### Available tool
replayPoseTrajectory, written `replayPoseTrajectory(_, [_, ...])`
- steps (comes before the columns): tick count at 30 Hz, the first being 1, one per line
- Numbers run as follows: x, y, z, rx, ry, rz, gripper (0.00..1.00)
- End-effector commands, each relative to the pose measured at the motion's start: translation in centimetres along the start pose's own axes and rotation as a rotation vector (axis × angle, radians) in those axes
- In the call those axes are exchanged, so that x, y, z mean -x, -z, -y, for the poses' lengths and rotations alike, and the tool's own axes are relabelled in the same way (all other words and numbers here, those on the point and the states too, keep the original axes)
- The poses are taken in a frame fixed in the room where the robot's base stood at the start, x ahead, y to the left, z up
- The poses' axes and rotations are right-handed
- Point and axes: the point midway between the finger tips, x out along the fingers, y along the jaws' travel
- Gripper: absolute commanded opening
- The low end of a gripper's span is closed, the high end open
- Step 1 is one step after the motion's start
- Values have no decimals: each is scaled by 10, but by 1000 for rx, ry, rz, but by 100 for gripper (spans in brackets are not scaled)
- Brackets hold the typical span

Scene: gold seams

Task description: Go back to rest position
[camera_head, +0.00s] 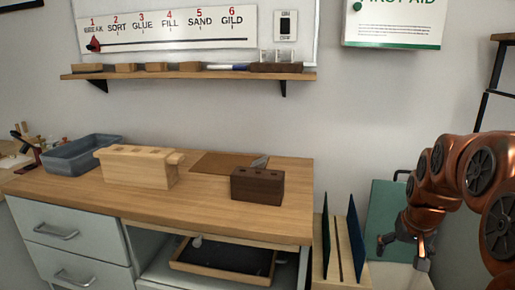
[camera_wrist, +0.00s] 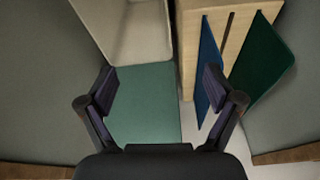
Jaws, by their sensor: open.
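My gripper (camera_head: 402,250) is at the right of the head view, to the right of the workbench (camera_head: 215,216) and lower than its top. The copper-coloured arm reaches in from the right edge and hangs the gripper downward. In the wrist view the two fingers of my gripper (camera_wrist: 160,103) stand wide apart with nothing between them. Below them are a green panel (camera_wrist: 146,105) and, further right, a wooden rack holding a blue panel (camera_wrist: 209,72) and a dark green panel (camera_wrist: 262,62).
On the bench stand a grey bin (camera_head: 82,153), a light wooden block (camera_head: 137,167), a dark holed block (camera_head: 257,186) and a brown mat (camera_head: 221,163). A wall shelf (camera_head: 188,75) hangs above. The slotted rack (camera_head: 340,253) stands between bench and gripper. A dark-framed stand (camera_head: 483,103) is behind the arm.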

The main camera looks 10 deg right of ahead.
Motion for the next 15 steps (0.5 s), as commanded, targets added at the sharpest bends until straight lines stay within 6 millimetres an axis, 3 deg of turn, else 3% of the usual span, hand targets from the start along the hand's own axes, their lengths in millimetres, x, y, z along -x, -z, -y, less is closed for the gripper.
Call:
replayPoseTrajectory(1, [25,-6,13,23,6,19,91])
replayPoseTrajectory(9, [90,-54,63,128,30,113,91])
replayPoseTrajectory(15, [140,-93,89,200,40,181,91])
